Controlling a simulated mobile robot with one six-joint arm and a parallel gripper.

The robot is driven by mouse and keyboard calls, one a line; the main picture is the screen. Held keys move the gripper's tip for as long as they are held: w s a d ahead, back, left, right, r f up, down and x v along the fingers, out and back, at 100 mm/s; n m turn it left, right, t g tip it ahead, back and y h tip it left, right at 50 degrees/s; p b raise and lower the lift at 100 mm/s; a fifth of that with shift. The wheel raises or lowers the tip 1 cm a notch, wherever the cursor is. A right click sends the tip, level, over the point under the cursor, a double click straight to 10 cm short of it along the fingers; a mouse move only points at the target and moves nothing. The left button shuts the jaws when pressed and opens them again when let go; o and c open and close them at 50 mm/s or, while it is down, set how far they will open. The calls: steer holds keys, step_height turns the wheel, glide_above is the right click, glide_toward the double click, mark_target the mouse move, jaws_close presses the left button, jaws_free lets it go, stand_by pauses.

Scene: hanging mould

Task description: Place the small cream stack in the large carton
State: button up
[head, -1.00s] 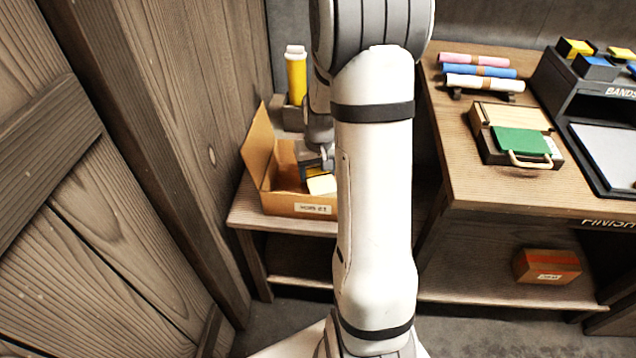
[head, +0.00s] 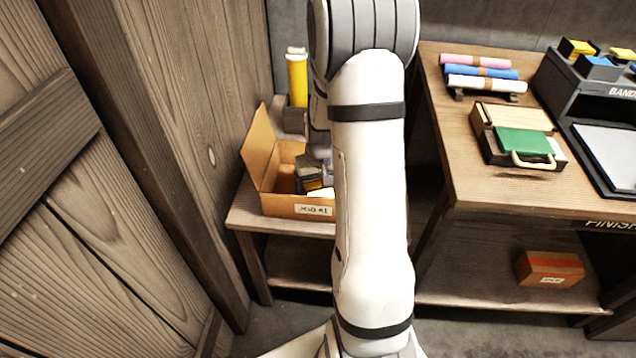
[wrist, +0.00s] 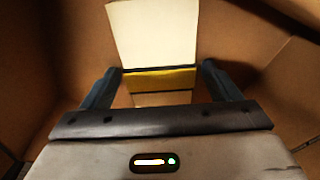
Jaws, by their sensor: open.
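The large carton (head: 283,204) stands open on a low wooden shelf, with one flap raised at its left. My gripper (head: 318,186) is down inside it, partly hidden by my arm. In the wrist view my gripper (wrist: 160,82) is open, with one finger on each side of the small cream stack (wrist: 153,35). The stack has a cream face and a yellow band, and lies inside the carton between brown cardboard walls. I cannot tell whether the fingers touch it. In the head view only a sliver of the stack shows at the carton's front.
A yellow cylinder (head: 298,80) stands behind the carton. A wooden wall is close at its left. The bench at the right holds coloured rolls (head: 480,72) and a box with a green panel (head: 522,142). An orange box (head: 549,268) lies on the lower shelf.

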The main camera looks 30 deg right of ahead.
mark_target(319, 189)
step_height(319, 189, up, 11)
steer(key=s+p, duration=0.1)
steer(key=p, duration=0.2)
steer(key=s+a+r+n, duration=0.1)
steer(key=s+a+r, duration=0.4)
steer(key=s+a, duration=0.2)
steer(key=s+a+r+n, duration=0.1)
steer(key=s+a+r, duration=0.3)
steer(key=s+a, duration=0.3)
steer(key=s, duration=0.3)
steer(key=shift+s+a+r, duration=0.2)
steer(key=shift+s+r, duration=0.15)
